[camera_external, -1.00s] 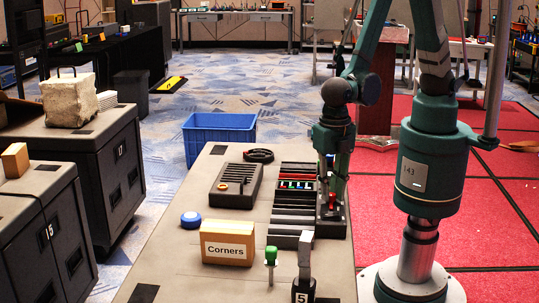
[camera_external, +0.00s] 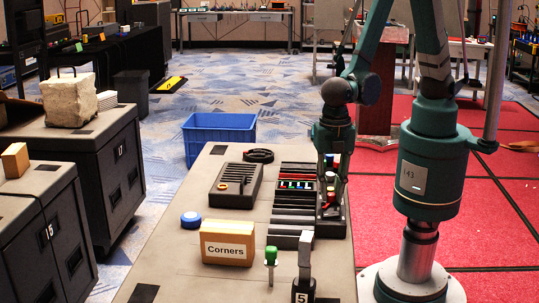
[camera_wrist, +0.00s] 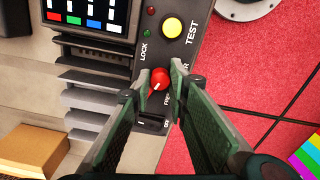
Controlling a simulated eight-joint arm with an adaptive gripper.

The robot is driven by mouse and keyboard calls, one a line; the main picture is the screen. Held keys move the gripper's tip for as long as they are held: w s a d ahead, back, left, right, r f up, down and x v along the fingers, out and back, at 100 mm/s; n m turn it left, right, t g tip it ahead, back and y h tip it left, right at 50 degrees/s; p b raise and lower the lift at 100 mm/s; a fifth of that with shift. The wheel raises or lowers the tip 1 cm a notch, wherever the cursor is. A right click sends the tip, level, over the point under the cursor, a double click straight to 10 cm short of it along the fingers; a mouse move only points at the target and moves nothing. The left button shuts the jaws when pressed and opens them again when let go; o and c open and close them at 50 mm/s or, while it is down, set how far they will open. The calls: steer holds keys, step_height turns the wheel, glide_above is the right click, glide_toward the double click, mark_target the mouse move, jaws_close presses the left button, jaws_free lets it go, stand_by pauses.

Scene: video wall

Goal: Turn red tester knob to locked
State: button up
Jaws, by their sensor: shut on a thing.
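The red knob (camera_wrist: 160,77) sits on the dark tester panel (camera_wrist: 178,52) in the wrist view. A small white mark shows on the knob's lower left side. LOCK is printed to its upper left and a partly hidden label starting FR below it. My gripper (camera_wrist: 161,80) is shut on the knob, with one fingertip at its left and one at its right. In the external view, my gripper (camera_external: 332,190) points down over the tester (camera_external: 333,224) at the table's right side, with red showing between its fingers.
A yellow TEST button (camera_wrist: 172,27) and small indicator lights lie close above the knob. A dark switch (camera_wrist: 152,122) lies below it. A slotted rack (camera_external: 293,225) stands left of the tester. A Corners box (camera_external: 227,243) and a green-topped item (camera_external: 271,257) stand on the table (camera_external: 180,262).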

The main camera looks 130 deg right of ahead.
mark_target(332, 194)
steer(key=m+b, duration=0.1)
steer(key=m, duration=0.5)
steer(key=shift+s, duration=0.1)
steer(key=m+b, duration=0.1)
steer(key=m, duration=0.6)
stand_by(0.5)
steer(key=o, duration=0.9)
steer(key=shift+r, duration=0.15)
steer(key=shift+r, duration=5.9)
steer(key=shift+r, duration=0.1)
